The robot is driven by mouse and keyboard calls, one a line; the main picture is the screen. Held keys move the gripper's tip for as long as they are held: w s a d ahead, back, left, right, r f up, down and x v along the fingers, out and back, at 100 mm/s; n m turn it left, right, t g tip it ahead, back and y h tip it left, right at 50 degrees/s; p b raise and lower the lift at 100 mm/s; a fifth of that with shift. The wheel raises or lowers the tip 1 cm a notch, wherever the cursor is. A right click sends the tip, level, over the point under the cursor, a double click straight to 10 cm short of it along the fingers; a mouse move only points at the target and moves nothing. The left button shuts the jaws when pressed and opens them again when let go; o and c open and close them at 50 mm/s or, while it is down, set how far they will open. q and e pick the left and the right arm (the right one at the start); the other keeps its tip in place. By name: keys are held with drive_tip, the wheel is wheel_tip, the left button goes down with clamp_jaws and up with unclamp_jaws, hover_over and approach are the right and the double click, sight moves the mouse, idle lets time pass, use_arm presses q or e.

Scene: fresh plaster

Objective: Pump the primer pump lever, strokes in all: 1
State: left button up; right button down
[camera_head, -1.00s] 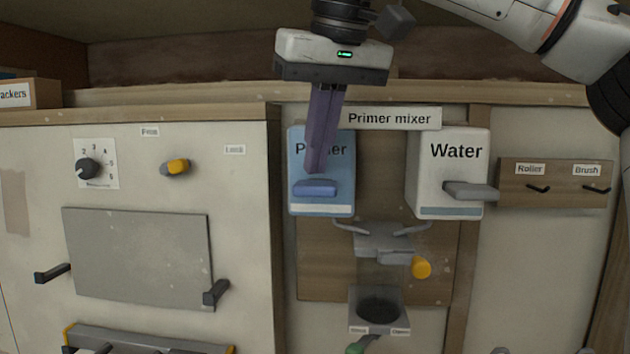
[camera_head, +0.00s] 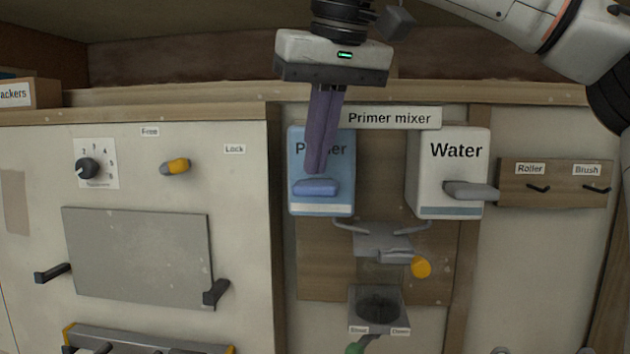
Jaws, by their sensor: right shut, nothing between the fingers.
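The blue primer pump (camera_head: 335,192) is a box on the wall under the "Primer mixer" sign. Its blue lever (camera_head: 316,188) sticks out from the lower front. My right gripper (camera_head: 315,171) reaches down from above, in front of the pump. Its purple fingers are shut with nothing between them. The fingertips are just above the lever; I cannot tell whether they touch it. The fingers hide part of the word on the pump. My left gripper is not in view.
The white Water pump (camera_head: 450,165) with a grey lever (camera_head: 470,190) is to the right. A hook board (camera_head: 553,200) is at the right; a panel with a dial (camera_head: 87,168) is at the left.

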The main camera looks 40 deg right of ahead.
sight(316, 183)
drive_tip(key=shift+f+b, duration=0.85)
drive_tip(key=shift+f, duration=1.05)
wheel_tip(316, 183, up, 2)
drive_tip(key=p, duration=0.3)
drive_tip(key=shift+r, duration=0.9)
drive_tip(key=shift+r, duration=0.15)
drive_tip(key=shift+r, duration=2.4)
